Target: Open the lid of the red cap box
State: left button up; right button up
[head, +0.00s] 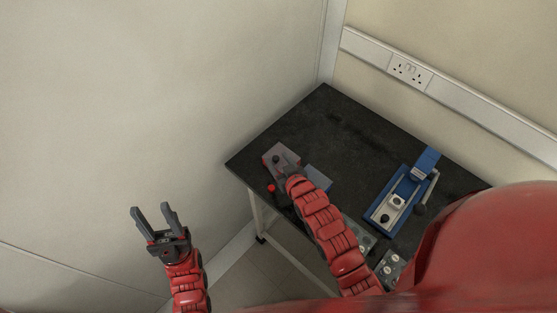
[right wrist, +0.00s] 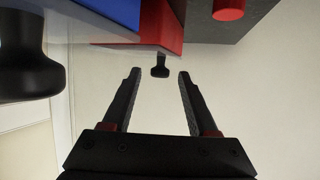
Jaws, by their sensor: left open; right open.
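The red cap box (head: 270,150) sits at the left corner of the dark table, with a greyish top. In the right wrist view the red box (right wrist: 163,22) is at the top, with a black knob (right wrist: 160,71) sticking out from it. My right gripper (right wrist: 160,76) is open, and the knob shows between its fingertips, apparently not touched. In the head view my right arm reaches to the box and hides part of it. My left gripper (head: 154,208) is open and empty, away from the table at the lower left.
A blue box (head: 319,178) stands right of the red one; its side also shows in the right wrist view (right wrist: 108,12). A red button (head: 271,188) is near the table edge. A blue device (head: 400,200) stands at the right. The table's back (head: 350,125) is clear.

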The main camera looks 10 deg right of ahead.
grip_shut()
dwell(1.4)
